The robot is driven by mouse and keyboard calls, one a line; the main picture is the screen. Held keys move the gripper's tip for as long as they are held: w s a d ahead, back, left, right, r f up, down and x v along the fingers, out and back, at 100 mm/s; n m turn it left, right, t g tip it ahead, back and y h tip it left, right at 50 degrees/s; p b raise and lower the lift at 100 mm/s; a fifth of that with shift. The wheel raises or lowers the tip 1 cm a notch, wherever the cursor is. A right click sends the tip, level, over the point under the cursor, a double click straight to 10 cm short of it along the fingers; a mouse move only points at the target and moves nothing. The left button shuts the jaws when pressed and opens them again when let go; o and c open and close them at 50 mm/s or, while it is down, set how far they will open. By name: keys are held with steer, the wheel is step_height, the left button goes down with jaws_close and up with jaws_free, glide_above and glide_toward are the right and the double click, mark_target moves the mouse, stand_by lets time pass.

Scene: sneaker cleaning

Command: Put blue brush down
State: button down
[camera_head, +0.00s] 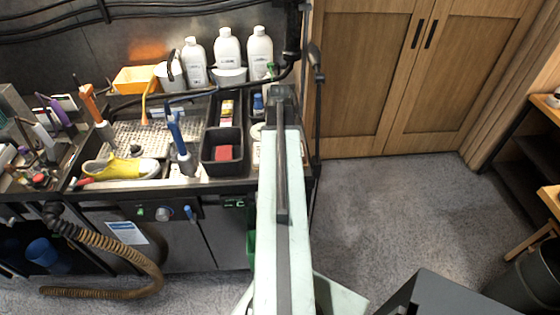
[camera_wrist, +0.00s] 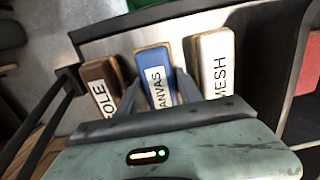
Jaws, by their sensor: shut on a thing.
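The blue brush (camera_wrist: 158,82), marked with a label that reads as CANVAS, is between the two dark fingers of my gripper (camera_wrist: 160,92) in the wrist view. The fingers are shut on its sides. A brown brush (camera_wrist: 100,84) is to its left and a white brush (camera_wrist: 215,62), labelled MESH, is to its right. The blue brush lies roughly parallel to them. I cannot tell whether its underside touches the surface below. In the head view, my gripper (camera_head: 283,93) is at the far end of my pale arm, and I cannot clearly pick out the brush there.
A black tray (camera_head: 222,171) with a red block (camera_head: 223,152) stands left of my arm. A yellow sneaker (camera_head: 120,168) is at the bench's left. White bottles (camera_head: 228,50) stand behind. A dark rim (camera_wrist: 150,22) runs behind the brushes.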

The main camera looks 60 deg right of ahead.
steer(key=shift+f, duration=0.25)
steer(key=c, duration=0.8)
jaws_free()
steer(key=shift+r, duration=0.1)
steer(key=shift+o, duration=0.2)
step_height(320, 180, up, 12)
steer(key=p, duration=1.2)
steer(key=shift+w+d+r+p, duration=0.2)
steer(key=shift+d+p, duration=0.1)
steer(key=shift+f, duration=0.1)
